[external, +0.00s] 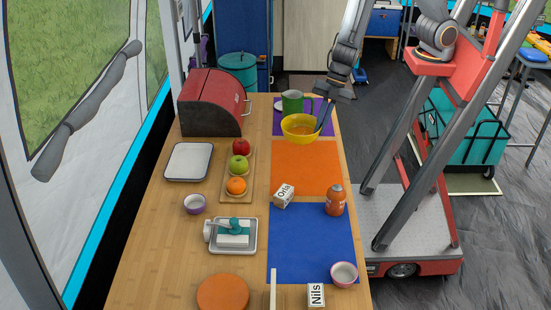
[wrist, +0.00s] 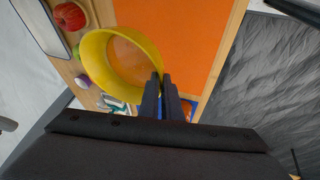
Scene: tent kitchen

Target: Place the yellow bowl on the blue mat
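The yellow bowl (external: 298,132) is at the far end of the table, at the border of the purple and orange mats. Its rim is between the fingertips of my gripper (external: 322,122), which is shut on it. In the wrist view the bowl (wrist: 95,62) lies left of my gripper (wrist: 161,85) and looks raised above the table; the exact height is unclear. The blue mat (external: 305,255) lies nearer the camera, beyond the orange mat (external: 306,170). An orange bottle (external: 335,202), a box marked Orla (external: 284,195) and a small pink bowl (external: 344,274) are on or at its edges.
A green mug (external: 292,103) stands on the purple mat (external: 279,126) behind the bowl. A wooden board (external: 247,165) with fruit, a white tray (external: 188,162) and a butter dish (external: 233,249) are to the left. A box marked Nils (external: 316,294) is at the near edge. The blue mat's middle is clear.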

